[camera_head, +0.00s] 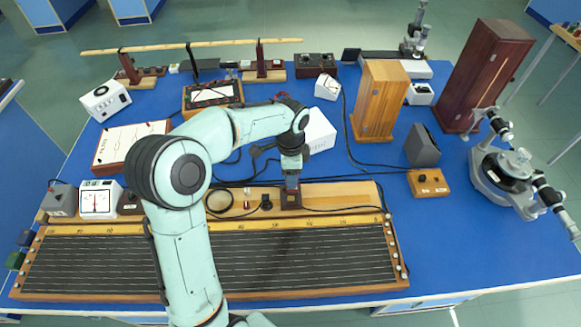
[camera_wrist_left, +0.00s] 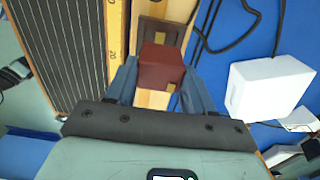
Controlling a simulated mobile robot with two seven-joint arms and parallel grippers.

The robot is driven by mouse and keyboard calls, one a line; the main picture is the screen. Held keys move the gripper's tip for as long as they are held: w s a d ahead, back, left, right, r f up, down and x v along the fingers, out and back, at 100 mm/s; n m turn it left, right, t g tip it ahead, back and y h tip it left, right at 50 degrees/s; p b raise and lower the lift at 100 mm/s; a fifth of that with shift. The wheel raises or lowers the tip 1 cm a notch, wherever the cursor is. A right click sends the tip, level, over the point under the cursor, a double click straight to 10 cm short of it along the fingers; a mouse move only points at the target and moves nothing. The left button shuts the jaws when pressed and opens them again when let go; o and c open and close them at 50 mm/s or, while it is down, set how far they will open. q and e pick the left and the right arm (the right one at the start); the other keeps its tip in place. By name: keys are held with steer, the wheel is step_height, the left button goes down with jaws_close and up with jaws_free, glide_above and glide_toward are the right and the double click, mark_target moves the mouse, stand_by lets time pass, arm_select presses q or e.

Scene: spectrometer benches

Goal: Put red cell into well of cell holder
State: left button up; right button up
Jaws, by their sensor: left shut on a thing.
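The red cell (camera_wrist_left: 160,68) is a small dark-red block between the fingers of my left gripper in the left wrist view. My left gripper (camera_head: 291,181) is shut on it, pointing down over the wooden board in the head view. The cell holder (camera_head: 291,200) appears to be the dark brown block on that board, directly below the fingertips. In the left wrist view the brown holder (camera_wrist_left: 165,12) shows just beyond the cell and is partly covered by it. The well's inside is hidden, and I cannot tell whether the cell touches the holder. My right gripper is out of view.
A long ruled wooden board (camera_head: 215,262) lies along the front edge of the blue table. A white box (camera_head: 320,131) stands behind my left gripper. Black cables (camera_head: 233,183) cross the table nearby. Open blue table (camera_head: 470,240) shows at right.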

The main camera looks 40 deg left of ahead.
arm_select(q)
steer(key=shift+f, duration=0.15)
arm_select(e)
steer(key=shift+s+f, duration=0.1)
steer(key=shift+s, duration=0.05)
arm_select(q)
steer(key=shift+f+b, duration=1.05)
steer(key=shift+f, duration=0.8)
steer(key=shift+f+b, duration=0.6)
steer(key=shift+f, duration=0.65)
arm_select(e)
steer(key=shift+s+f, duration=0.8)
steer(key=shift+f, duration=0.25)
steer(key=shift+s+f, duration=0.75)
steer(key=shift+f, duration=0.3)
arm_select(q)
steer(key=o, duration=1.2)
steer(key=shift+r, duration=0.1)
